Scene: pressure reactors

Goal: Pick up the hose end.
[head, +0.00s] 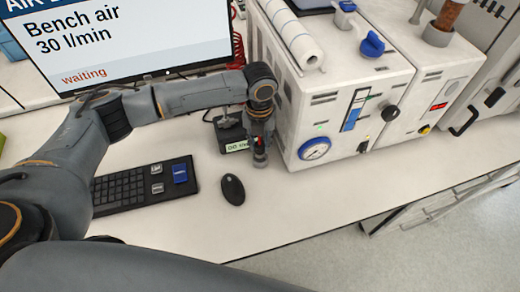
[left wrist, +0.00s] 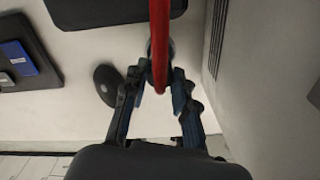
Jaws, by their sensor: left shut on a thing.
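My left gripper (head: 259,143) reaches down over the bench beside the white reactor unit. It is shut on the hose end (head: 260,158), whose grey metal tip shows below the fingers with a bit of red above it. In the left wrist view the red hose (left wrist: 159,40) runs down from the top edge to between the fingers of the left gripper (left wrist: 158,92). A grey round part shows behind the hose there. Whether the tip touches the bench is hard to tell. My right gripper is not in view.
A white unit (head: 310,110) with a gauge stands close right of the gripper. A black device with a green label (head: 237,147) is just left. A mouse (head: 232,189) and keyboard (head: 130,187) lie left. A monitor (head: 130,45) stands behind. The front bench strip is clear.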

